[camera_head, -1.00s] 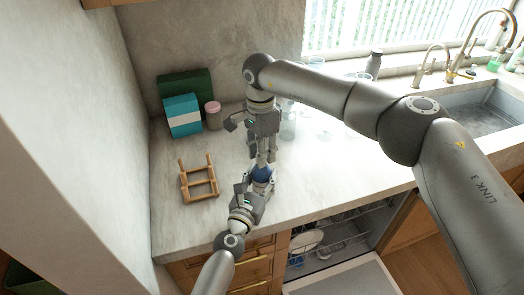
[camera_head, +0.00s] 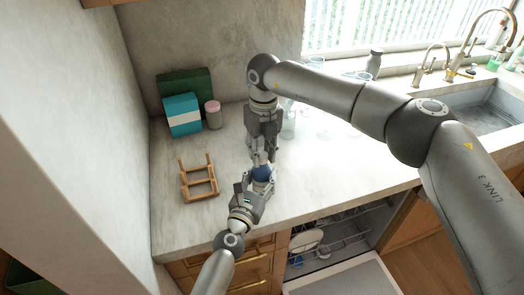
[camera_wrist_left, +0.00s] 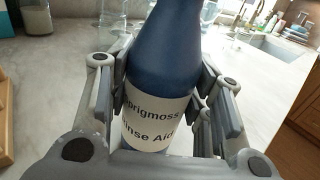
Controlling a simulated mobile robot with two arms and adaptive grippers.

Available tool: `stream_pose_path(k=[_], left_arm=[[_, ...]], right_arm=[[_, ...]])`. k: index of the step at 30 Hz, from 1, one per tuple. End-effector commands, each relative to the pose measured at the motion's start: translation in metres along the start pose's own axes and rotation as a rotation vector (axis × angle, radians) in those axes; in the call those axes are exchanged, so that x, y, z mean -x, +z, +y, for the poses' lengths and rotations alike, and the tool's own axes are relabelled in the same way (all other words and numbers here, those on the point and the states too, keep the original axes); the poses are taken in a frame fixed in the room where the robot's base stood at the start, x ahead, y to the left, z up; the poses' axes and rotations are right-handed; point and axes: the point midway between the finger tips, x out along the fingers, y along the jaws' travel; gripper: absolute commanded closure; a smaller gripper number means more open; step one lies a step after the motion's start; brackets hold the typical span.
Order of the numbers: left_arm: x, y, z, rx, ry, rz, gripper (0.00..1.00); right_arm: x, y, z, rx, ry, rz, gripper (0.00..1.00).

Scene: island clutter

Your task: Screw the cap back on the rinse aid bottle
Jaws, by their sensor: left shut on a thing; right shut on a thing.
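The dark blue rinse aid bottle (camera_head: 263,173) stands upright near the front of the counter. In the left wrist view the bottle (camera_wrist_left: 170,50) fills the middle, with a white "Rinse Aid" label. My left gripper (camera_head: 259,183) is shut around the bottle's body from the front, with finger pads on both sides. My right gripper (camera_head: 262,158) points straight down above the bottle, its fingertips closed at the bottle's top. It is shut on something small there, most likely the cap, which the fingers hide. I cannot tell how the cap sits on the neck.
A wooden rack (camera_head: 199,182) stands on the counter to the left. A teal and white box (camera_head: 184,115), a green box (camera_head: 193,84) and a pink-lidded jar (camera_head: 213,115) stand at the back left. Glasses (camera_head: 289,122) stand behind on the right. An open dishwasher (camera_head: 345,278) lies below the counter's front edge.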

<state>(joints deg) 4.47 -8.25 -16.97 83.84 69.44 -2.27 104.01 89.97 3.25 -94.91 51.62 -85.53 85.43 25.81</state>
Motion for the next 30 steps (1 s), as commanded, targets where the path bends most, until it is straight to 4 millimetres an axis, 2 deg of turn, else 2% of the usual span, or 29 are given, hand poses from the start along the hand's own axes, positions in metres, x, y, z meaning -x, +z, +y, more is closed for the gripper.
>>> stream_pose_path(k=[30], left_arm=[[0.0004,-0.0014,-0.0005,-0.001,-0.001,0.003,1.0]], right_arm=[[-0.0003,0.0015,0.001,-1.782,0.002,-0.053,0.81]])
